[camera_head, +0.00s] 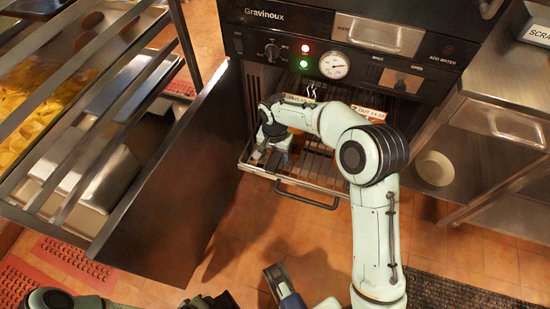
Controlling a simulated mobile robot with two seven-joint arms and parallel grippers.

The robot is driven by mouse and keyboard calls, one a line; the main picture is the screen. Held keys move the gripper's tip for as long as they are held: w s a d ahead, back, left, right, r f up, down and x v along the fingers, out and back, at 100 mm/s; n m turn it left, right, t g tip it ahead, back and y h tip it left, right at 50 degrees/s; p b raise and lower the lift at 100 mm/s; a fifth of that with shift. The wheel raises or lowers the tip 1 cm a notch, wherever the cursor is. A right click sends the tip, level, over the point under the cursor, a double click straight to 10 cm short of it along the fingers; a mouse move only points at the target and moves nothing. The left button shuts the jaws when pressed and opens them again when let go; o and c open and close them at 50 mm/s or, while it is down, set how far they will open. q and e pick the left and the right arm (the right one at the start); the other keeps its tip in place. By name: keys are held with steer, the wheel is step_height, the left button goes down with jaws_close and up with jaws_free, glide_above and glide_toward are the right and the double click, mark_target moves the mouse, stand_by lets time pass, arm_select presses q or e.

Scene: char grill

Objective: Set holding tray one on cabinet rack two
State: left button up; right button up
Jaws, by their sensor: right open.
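The black holding cabinet (285,50) stands at the upper middle with its door (170,190) swung open to the left. A shallow metal piece with bars and a front handle (307,195) juts from the opening; I cannot tell whether it is tray one, a rack, or both. A label with a 2 (368,112) shows at the opening's right. My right gripper (274,158) is open over the left part of the metal piece; contact is unclear. My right arm hides much of the interior. My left gripper (284,285) shows only partly at the bottom edge.
A metal rack with slanted rails (60,150) and pans of yellow food (35,105) stands at left, close to the open door. A steel counter (490,80) with a shelf holding a bowl (435,168) stands at right. Red mats (75,262) lie on the tiled floor.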

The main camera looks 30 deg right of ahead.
arm_select(q)
steer(key=s+r, duration=0.1)
steer(key=s+d+r+g+p, duration=0.1)
steer(key=s, duration=0.1)
steer(key=shift+d+r+h, duration=0.15)
steer(key=shift+d+h, duration=0.05)
steer(key=shift+h, duration=0.1)
arm_select(e)
step_height(320, 180, up, 9)
steer(key=shift+f, duration=0.2)
arm_select(q)
steer(key=shift+p, duration=0.3)
arm_select(e)
steer(key=shift+f, duration=0.1)
